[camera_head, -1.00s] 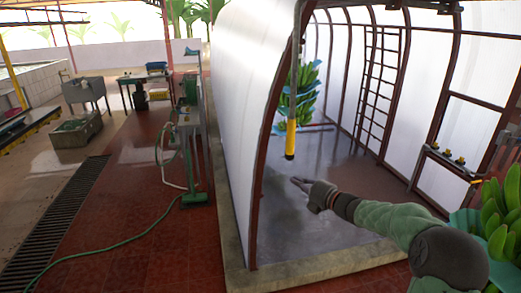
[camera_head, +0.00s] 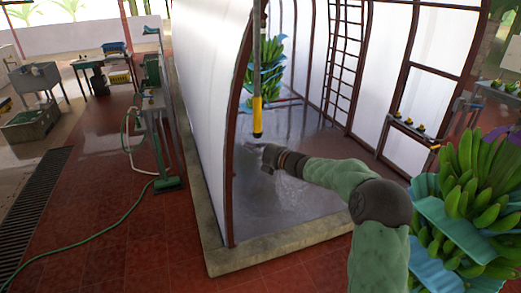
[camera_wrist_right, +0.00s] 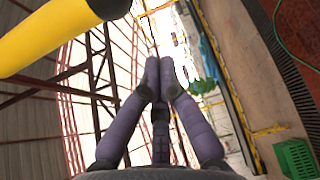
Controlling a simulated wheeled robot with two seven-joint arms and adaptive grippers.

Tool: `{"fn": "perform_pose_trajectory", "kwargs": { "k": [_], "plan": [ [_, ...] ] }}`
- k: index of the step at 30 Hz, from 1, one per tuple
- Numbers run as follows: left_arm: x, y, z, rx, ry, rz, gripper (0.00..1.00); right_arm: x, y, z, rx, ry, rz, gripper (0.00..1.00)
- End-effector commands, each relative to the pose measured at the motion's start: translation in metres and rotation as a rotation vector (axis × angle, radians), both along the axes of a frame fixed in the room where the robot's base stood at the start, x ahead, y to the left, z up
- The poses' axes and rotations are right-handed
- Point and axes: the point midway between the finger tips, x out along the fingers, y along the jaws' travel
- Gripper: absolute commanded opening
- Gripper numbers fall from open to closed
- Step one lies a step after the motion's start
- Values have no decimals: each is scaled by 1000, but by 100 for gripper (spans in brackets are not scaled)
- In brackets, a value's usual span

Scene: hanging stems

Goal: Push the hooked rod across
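A hanging rod (camera_head: 257,103) with a grey upper part, a yellow lower part and a dark tip hangs upright at the front of the white-walled enclosure; I take it as the hooked rod. No hook can be made out. My right gripper (camera_head: 253,150) is just below its tip in the head view and appears apart from it. In the right wrist view the yellow part (camera_wrist_right: 65,32) is large at upper left, beside the fingers. My right gripper's fingers (camera_wrist_right: 160,62) are together with nothing between them. My left gripper is not in view.
A green banana bunch with blue sheets (camera_head: 475,215) hangs close at right, beside my right arm. Another bunch (camera_head: 265,68) hangs inside the enclosure. A low concrete curb (camera_head: 285,242) borders the enclosure. A green machine (camera_head: 158,120) stands left of the wall.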

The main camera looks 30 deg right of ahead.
Motion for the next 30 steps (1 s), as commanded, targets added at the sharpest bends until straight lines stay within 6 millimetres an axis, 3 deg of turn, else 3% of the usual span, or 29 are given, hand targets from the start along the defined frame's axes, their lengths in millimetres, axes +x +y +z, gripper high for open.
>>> {"fn": "perform_pose_trajectory", "kwargs": {
  "k": [6, 9, 15, 30],
  "plan": [
    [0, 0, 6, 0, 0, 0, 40, 35, 8, -1, 0, 0, -1, 0],
    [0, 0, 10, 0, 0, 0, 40, 32, -10, 3, -1, -1, -4, 0],
    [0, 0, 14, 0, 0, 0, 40, 31, -26, 6, -2, -1, -1, 0],
    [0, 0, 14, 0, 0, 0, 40, 30, -33, 6, 0, 0, -2, 0]
  ]
}}
